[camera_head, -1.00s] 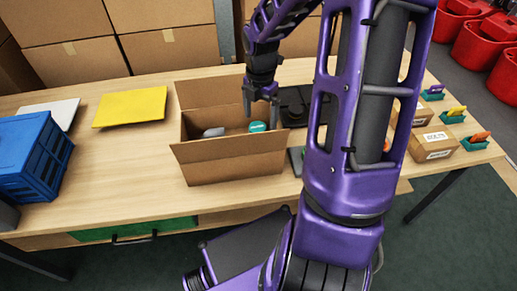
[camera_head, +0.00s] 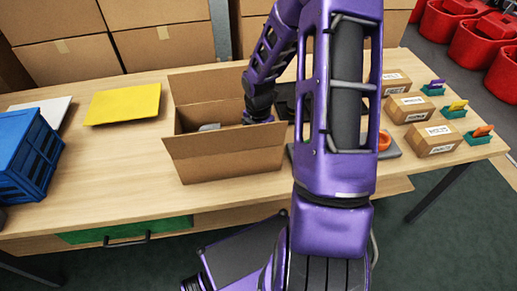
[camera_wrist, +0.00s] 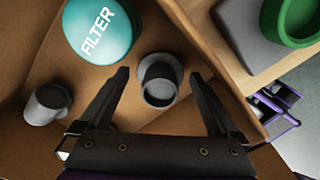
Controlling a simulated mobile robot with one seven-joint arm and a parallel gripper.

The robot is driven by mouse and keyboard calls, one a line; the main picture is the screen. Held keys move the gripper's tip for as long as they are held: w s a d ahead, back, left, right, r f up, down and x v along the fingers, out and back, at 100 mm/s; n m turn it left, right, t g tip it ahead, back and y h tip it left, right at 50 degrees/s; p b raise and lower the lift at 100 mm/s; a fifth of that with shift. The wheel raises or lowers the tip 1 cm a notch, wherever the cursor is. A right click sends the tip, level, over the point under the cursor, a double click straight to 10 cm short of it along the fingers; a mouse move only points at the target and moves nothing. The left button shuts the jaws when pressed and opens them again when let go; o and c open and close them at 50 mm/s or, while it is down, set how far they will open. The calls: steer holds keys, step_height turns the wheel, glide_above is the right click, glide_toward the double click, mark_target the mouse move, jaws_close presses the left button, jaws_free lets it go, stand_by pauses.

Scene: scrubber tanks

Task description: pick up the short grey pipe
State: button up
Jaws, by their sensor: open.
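In the wrist view, a grey pipe piece (camera_wrist: 160,80) with a wide rim and dark hollow end is inside the cardboard box (camera_head: 225,157), between my open fingers. My gripper (camera_wrist: 158,74) points down into the box, its fingers on either side of this piece with gaps. A second grey pipe piece (camera_wrist: 46,104) lies farther left in the box; I cannot tell for certain which is the short one. A teal round filter (camera_wrist: 103,30) lies beside them. In the head view, my gripper is hidden by the box and one grey part (camera_head: 210,127) shows inside.
Box walls stand close around my gripper. A green ring-shaped thing (camera_wrist: 292,22) is outside the box wall. A blue crate (camera_head: 27,155) and yellow sheet (camera_head: 122,104) are on the left of the table. Small labelled cartons (camera_head: 407,107) stand on the right.

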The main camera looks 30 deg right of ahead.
step_height(320, 180, down, 2)
steer(key=c, duration=1.2)
steer(key=shift+r, duration=0.15)
steer(key=shift+c, duration=0.2)
